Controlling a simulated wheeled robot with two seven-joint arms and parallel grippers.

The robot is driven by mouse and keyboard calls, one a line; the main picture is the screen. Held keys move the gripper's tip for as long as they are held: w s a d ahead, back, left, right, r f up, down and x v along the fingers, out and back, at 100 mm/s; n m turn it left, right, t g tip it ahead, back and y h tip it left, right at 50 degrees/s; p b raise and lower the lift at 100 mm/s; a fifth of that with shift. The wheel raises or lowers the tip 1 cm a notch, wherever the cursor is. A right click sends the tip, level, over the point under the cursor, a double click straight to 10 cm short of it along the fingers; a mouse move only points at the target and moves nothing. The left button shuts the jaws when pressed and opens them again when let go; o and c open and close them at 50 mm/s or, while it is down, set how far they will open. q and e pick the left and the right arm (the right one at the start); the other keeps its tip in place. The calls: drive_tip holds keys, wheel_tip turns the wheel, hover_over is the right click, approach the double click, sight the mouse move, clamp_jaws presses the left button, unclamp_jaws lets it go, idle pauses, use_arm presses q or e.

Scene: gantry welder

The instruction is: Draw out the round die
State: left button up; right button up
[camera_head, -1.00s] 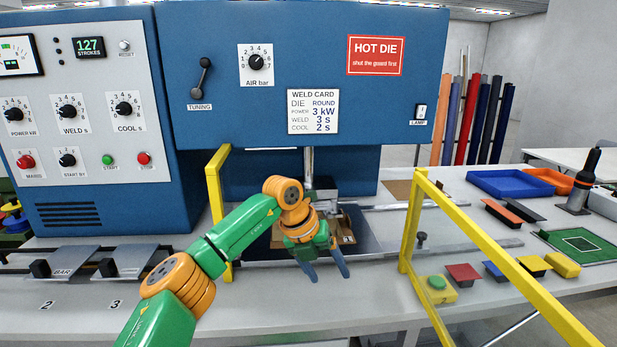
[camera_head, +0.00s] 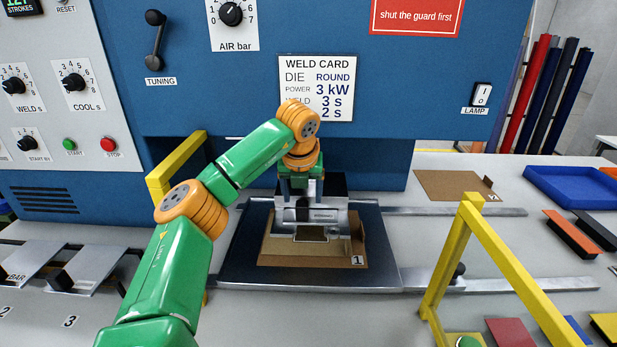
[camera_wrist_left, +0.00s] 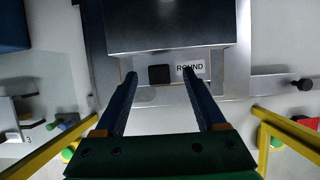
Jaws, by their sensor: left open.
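The round die (camera_head: 325,215) is a silver metal piece under the welder's head, above a brown board marked 1. In the left wrist view its front carries a ROUND label (camera_wrist_left: 199,67) and a black handle (camera_wrist_left: 160,75). My left gripper (camera_head: 301,190) is in front of the die and points in at it. In the left wrist view its blue fingers (camera_wrist_left: 160,78) are open, one on each side of the handle, with gaps between. I cannot tell how deep the fingertips reach. My right gripper is not in view.
Yellow guard bars stand left (camera_head: 177,165) and right (camera_head: 500,265) of the opening. The brown board (camera_head: 285,252) lies on a dark plate (camera_head: 240,250). A rail with a black knob (camera_head: 459,270) runs right. A blue tray (camera_head: 570,190) and coloured blocks lie further right.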

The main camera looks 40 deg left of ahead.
sight(302, 201)
use_arm(q)
drive_tip(key=x, duration=0.3)
drive_tip(key=shift+s+a+f+p, duration=0.1)
drive_tip(key=shift+a+f+p, duration=0.1)
drive_tip(key=shift+p, duration=0.15)
drive_tip(key=shift+w+a+f, duration=0.1)
drive_tip(key=shift+w+f, duration=0.15)
drive_tip(key=shift+w, duration=0.15)
drive_tip(key=shift+s+r, duration=0.2)
drive_tip(key=shift+s, duration=0.05)
drive_tip(key=c, duration=0.7)
clamp_jaws()
idle(0.4)
